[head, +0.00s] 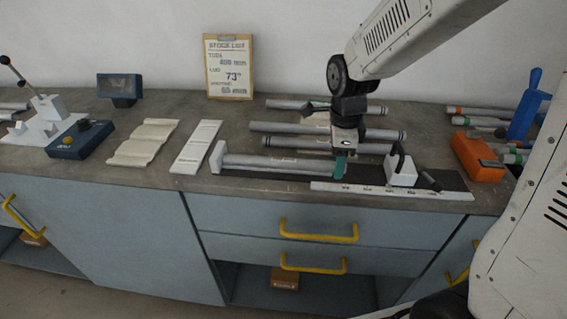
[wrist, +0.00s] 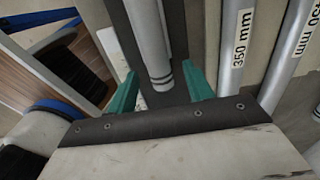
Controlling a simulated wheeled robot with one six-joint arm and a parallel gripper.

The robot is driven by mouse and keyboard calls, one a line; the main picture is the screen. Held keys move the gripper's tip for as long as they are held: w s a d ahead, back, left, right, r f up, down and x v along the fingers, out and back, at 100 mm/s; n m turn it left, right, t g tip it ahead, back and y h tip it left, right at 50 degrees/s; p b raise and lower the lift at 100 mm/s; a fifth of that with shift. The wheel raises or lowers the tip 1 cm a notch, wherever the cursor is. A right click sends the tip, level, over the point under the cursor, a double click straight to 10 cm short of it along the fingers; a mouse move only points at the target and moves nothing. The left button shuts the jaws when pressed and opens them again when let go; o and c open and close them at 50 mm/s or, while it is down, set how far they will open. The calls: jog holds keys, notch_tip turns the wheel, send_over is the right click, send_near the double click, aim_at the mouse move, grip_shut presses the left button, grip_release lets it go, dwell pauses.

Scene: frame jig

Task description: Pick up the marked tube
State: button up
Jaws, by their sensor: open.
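A grey tube (head: 275,163) lies along the dark jig bed at the counter's front, with its left end at a white end block (head: 217,157). The wrist view shows a grey tube (wrist: 148,40) with two dark bands near its end. My gripper (head: 340,167) is open above the right end of the jig tube. In the wrist view the green fingers of my gripper (wrist: 161,90) appear on either side of the banded tube end, apart from it. I cannot tell their height over it, and no clear mark singles out the tube.
Several other tubes (head: 275,127) lie behind the jig; the wrist view shows a tube labelled 350 mm (wrist: 242,40) close on the right. A white clamp (head: 401,172) and a ruler strip (head: 370,190) are at the jig's right. An orange block (head: 477,158) stands farther right.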

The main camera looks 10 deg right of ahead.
jog(key=shift+f, duration=0.45)
jog(key=shift+c, duration=0.3)
jog(key=c, duration=1)
grip_shut()
jog(key=shift+r, duration=0.2)
